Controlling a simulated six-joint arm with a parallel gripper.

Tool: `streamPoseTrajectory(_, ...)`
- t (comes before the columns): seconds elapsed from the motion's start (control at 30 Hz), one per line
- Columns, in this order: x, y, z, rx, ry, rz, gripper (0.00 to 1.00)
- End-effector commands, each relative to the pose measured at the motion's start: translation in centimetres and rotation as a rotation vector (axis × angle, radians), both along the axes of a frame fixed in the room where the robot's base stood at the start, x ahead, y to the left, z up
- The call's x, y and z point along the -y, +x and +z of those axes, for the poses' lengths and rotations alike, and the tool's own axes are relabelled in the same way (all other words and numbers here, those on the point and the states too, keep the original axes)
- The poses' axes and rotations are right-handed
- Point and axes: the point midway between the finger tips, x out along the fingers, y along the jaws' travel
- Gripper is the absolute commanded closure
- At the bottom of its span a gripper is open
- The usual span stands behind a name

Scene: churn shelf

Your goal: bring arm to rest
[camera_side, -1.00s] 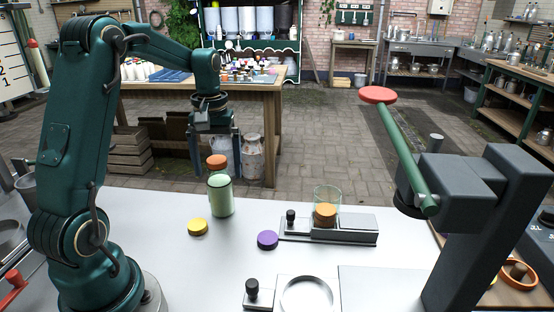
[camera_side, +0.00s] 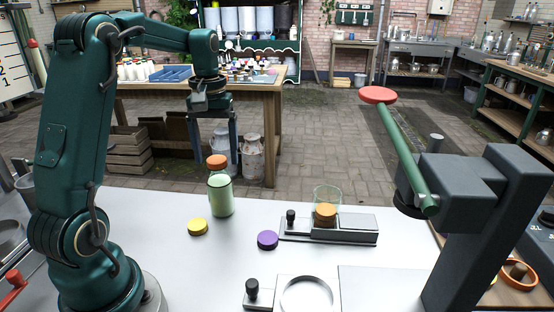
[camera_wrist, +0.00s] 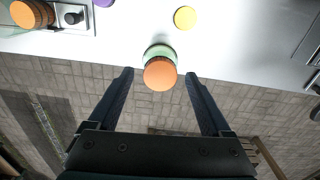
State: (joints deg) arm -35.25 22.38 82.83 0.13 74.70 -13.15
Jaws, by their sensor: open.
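My gripper (camera_side: 212,148) hangs above the far edge of the white bench, fingers pointing down. The gripper and the bottle look apart.
A yellow cap (camera_side: 198,227) and a purple cap (camera_side: 268,240) lie on the bench. A grey fixture (camera_side: 345,235) holds a clear cup with an orange piece (camera_side: 325,213). A press with a green lever (camera_side: 405,155) stands at the right. The bench front middle has a round ring (camera_side: 306,296).

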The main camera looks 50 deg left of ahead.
Motion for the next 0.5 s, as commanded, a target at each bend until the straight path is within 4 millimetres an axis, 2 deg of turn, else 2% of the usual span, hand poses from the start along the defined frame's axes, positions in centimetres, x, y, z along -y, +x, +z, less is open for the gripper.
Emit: streamPoseTrajectory(0.5, 0.0, 0.1, 4.0, 0.002, 0.001, 0.000, 0.17)
